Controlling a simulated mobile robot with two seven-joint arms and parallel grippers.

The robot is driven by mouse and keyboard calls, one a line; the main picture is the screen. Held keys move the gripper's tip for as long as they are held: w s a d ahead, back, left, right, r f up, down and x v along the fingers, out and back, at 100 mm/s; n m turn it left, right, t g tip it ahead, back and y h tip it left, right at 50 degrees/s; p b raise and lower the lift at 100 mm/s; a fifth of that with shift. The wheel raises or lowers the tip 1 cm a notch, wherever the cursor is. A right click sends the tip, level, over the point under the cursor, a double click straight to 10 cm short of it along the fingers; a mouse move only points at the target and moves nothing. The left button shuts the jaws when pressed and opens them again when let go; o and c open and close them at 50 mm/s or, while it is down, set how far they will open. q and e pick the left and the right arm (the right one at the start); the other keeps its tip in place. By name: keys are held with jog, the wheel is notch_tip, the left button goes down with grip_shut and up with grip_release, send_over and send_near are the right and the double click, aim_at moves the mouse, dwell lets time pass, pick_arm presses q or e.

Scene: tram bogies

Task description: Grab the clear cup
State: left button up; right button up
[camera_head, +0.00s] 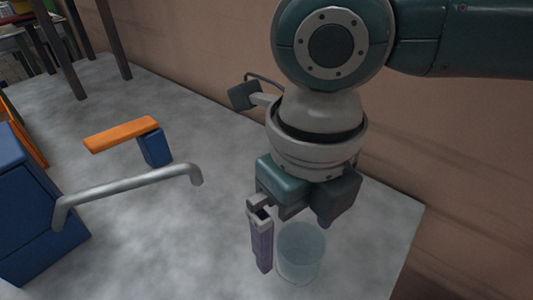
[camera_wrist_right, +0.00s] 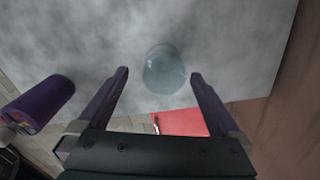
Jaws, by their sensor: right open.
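The clear cup (camera_head: 301,254) is a pale, see-through bluish cup on the grey mottled table. It stands near the table's front right part. In the right wrist view the cup (camera_wrist_right: 163,70) lies ahead of the gap between the fingertips. My right gripper (camera_head: 294,247) is open, with purple fingers pointing down at the cup. One finger is just left of the cup in the head view; the other is mostly hidden by the gripper body. The right wrist view shows both fingers (camera_wrist_right: 160,74) spread, with nothing held. My left gripper is out of view.
A blue box (camera_head: 28,215) with a grey metal handle (camera_head: 125,190) stands at the left. An orange and blue piece (camera_head: 122,134) lies behind it. A purple cylinder (camera_wrist_right: 38,104) and a red surface (camera_wrist_right: 182,122) show in the wrist view. The table's middle is clear.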

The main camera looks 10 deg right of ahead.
aim_at(299, 240)
pick_arm(q)
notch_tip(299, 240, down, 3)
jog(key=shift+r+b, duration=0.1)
jog(key=shift+b, duration=1.1)
pick_arm(e)
jog(key=f, duration=0.5)
jog(key=shift+w+d+f, duration=0.1)
jog(key=shift+d+f, duration=0.15)
jog(key=shift+f, duration=0.15)
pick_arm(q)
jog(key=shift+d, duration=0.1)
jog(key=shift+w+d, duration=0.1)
pick_arm(e)
jog(key=shift+r, duration=0.1)
jog(key=c, duration=1.3)
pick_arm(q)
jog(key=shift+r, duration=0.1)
pick_arm(e)
jog(key=shift+r, duration=0.1)
